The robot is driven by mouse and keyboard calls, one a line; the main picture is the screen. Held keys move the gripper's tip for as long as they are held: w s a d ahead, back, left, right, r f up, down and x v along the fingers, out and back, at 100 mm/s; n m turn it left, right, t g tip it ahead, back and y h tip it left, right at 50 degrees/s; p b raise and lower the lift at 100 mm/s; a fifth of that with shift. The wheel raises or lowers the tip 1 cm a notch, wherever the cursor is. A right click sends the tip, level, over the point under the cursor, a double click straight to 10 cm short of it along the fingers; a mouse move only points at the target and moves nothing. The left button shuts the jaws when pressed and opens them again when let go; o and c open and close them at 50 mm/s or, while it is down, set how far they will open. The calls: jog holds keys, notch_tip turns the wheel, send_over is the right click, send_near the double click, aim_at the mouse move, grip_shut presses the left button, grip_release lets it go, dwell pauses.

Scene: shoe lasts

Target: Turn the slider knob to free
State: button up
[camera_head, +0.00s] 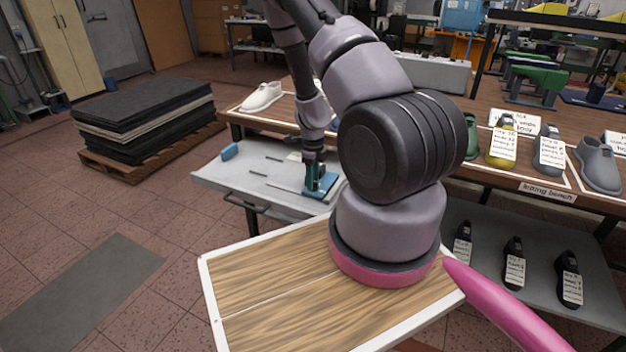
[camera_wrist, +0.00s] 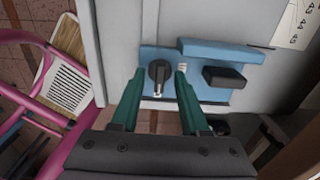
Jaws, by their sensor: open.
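The slider knob (camera_wrist: 159,76) is a dark round knob with a light-tipped pointer, set on a blue block in the wrist view. Its pointer is directed toward the bottom of that view. My gripper (camera_wrist: 158,72) is open, with one green finger on each side of the knob's lower part. I cannot tell whether either finger touches it. In the head view my gripper (camera_head: 316,182) is over the blue block (camera_head: 325,186) on the grey table; the knob cannot be made out there. A small white label with marks (camera_wrist: 182,68) is right of the knob, too small to read.
A black block-shaped handle (camera_wrist: 223,77) stands on the blue block, right of my fingers. The grey table (camera_head: 225,180) has a small blue object (camera_head: 229,152) at its left. The lasting bench (camera_head: 545,185) with tagged shoe lasts stands behind and right.

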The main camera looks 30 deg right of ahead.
grip_shut()
jog(key=shift+n, duration=0.3)
jog(key=n, duration=1.3)
jog(key=shift+n, duration=2.1)
